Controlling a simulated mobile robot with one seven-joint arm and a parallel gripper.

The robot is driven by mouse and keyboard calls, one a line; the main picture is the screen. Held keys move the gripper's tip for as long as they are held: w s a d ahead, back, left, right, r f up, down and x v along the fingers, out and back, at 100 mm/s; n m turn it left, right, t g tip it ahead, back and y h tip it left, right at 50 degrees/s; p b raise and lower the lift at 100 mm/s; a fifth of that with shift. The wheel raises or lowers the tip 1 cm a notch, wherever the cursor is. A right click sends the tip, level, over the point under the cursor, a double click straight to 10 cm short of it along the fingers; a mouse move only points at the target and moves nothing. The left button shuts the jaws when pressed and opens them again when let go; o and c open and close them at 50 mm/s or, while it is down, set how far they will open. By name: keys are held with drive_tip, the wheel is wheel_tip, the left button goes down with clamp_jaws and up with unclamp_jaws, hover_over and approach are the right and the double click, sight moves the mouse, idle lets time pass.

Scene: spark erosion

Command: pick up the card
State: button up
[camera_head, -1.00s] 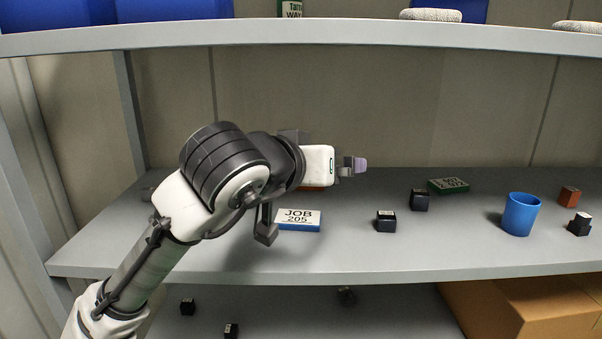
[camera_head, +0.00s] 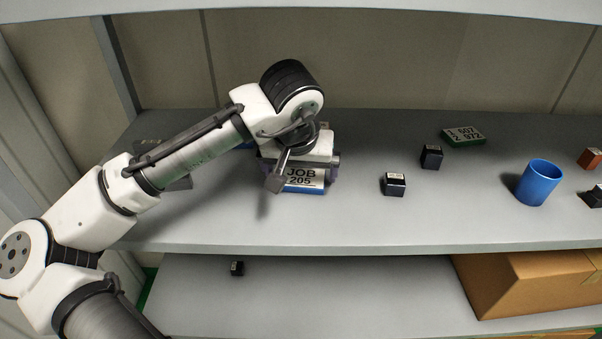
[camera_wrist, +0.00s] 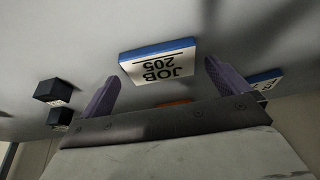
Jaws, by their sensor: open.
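The card, white with a blue edge and the print "JOB 205" (camera_head: 304,179), lies on the grey shelf in the head view, partly covered by my gripper. It also shows upside down in the wrist view (camera_wrist: 158,62). My gripper (camera_head: 299,170) is over the card, with a purple finger showing at either side of it. In the wrist view my gripper (camera_wrist: 162,72) is open, with the card framed between the two fingers. Nothing is visibly held. I cannot tell how high the fingertips are above the shelf.
A second blue-edged item (camera_wrist: 264,79) lies near one finger in the wrist view. Black blocks (camera_head: 394,184) (camera_head: 431,157), a green labelled block (camera_head: 463,136) and a blue cup (camera_head: 539,183) stand to the right. The shelf's front edge (camera_head: 350,249) is in front of the card.

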drive_tip(key=shift+x, duration=0.9)
drive_tip(key=c, duration=0.8)
drive_tip(key=shift+r, duration=0.15)
drive_tip(key=shift+c, duration=0.2)
drive_tip(key=shift+r, duration=0.4)
drive_tip(key=shift+b+v, duration=0.9)
drive_tip(key=shift+v, duration=0.25)
drive_tip(key=s+a+b, duration=0.2)
drive_tip(key=s+b, duration=0.2)
drive_tip(key=s, duration=1.3)
